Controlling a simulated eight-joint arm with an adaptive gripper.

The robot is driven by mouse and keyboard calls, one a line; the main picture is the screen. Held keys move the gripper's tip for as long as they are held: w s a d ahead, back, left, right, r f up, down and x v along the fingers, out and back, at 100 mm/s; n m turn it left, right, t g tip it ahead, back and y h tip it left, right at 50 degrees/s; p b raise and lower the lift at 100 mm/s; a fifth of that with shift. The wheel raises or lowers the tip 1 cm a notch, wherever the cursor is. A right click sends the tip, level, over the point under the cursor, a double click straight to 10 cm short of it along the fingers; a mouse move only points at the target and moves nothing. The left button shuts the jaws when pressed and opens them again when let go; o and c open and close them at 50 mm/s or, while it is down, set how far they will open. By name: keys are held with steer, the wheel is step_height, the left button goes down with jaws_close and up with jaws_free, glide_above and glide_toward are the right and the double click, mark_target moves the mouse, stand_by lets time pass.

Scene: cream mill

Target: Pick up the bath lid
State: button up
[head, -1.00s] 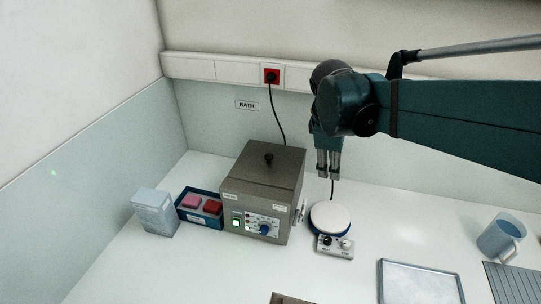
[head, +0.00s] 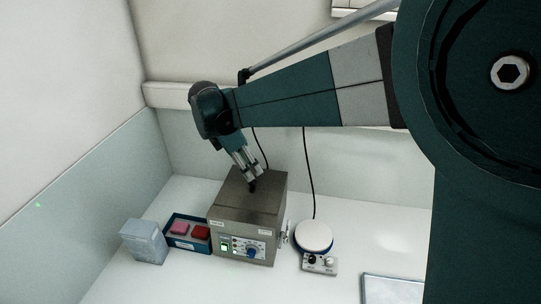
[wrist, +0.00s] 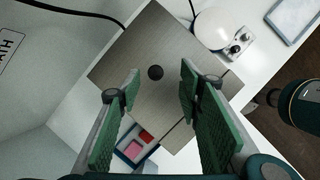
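The bath is a grey metal box (head: 236,238) with a control panel on its front, standing on the white bench. Its flat lid (head: 226,199) is on top, with a small black knob (head: 252,187) in the middle. In the wrist view the lid (wrist: 150,100) lies below the fingers and the knob (wrist: 155,72) shows between them, a little beyond the fingertips. My gripper (head: 252,173) is just above the knob, tilted. In the wrist view my gripper (wrist: 155,88) is open, its green pads apart and nothing between them. I cannot tell the exact height gap.
A blue tray (head: 176,242) with a pink and a red block and a pale box (head: 143,242) stand left of the bath. A hotplate (head: 314,237) stands to the right, and a metal tray (head: 392,289) lies at front right.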

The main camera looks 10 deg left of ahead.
mark_target(252, 185)
steer(key=shift+a+f+n, duration=0.15)
steer(key=shift+a+n, duration=0.25)
steer(key=shift+a, duration=0.6)
steer(key=shift+x, duration=1.25)
steer(key=shift+d+f, duration=0.1)
steer(key=shift+f, duration=0.05)
steer(key=shift+p+x, duration=0.5)
steer(key=shift+x, duration=1.95)
steer(key=shift+s+d, duration=0.1)
steer(key=shift+s, duration=0.05)
steer(key=c, duration=0.9)
